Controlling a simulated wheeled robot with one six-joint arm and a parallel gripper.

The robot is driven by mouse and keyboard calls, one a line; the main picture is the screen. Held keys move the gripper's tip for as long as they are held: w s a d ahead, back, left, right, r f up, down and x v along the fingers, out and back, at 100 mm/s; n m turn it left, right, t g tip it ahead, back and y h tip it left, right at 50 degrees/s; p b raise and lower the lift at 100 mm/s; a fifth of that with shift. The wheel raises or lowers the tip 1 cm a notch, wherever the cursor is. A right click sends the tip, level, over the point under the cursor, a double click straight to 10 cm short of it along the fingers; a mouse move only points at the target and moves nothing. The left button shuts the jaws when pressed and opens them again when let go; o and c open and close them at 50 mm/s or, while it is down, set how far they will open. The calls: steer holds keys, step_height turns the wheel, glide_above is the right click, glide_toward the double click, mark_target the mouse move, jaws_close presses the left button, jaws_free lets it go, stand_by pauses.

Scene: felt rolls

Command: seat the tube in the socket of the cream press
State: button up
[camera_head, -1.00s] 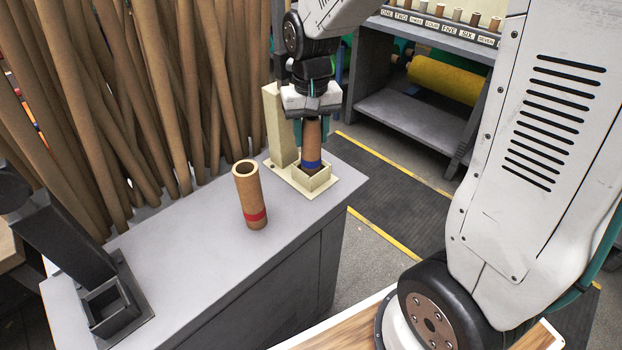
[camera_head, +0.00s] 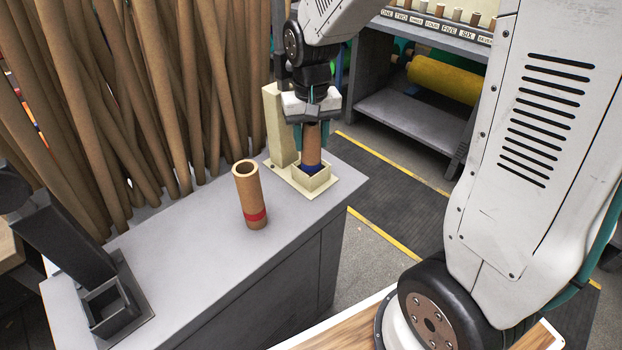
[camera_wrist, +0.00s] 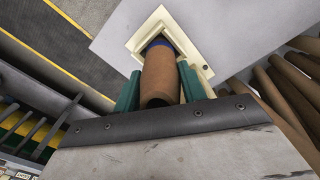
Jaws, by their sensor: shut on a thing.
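The held tube (camera_head: 311,146) is brown cardboard with a blue band near its lower end. My gripper (camera_head: 311,132) is shut on it and holds it upright at the cream press. The cream press (camera_head: 279,125) has a tall cream post and a square socket (camera_head: 320,184) on a base plate. The tube's lower end is inside the socket walls, and the blue band partly shows above the front rim. The wrist view shows the tube (camera_wrist: 160,80) between the green fingers, with its blue end inside the cream socket frame (camera_wrist: 190,52). Whether it touches the socket floor is hidden.
A second brown tube with a red band (camera_head: 250,195) stands upright on the grey bench (camera_head: 190,245). A dark press (camera_head: 108,305) with a square socket is at the bench's left end. Long cardboard tubes (camera_head: 160,90) lean behind.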

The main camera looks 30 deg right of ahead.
steer(key=shift+f, duration=0.65)
stand_by(0.4)
steer(key=o, duration=1.2)
step_height(320, 180, up, 8)
steer(key=shift+f, duration=0.1)
steer(key=s+r+n, duration=0.1)
steer(key=s+r, duration=0.1)
steer(key=s, duration=0.9)
steer(key=s+r+n+t, duration=0.1)
steer(key=s+r, duration=0.2)
steer(key=s, duration=0.9)
steer(key=shift+d, duration=0.4)
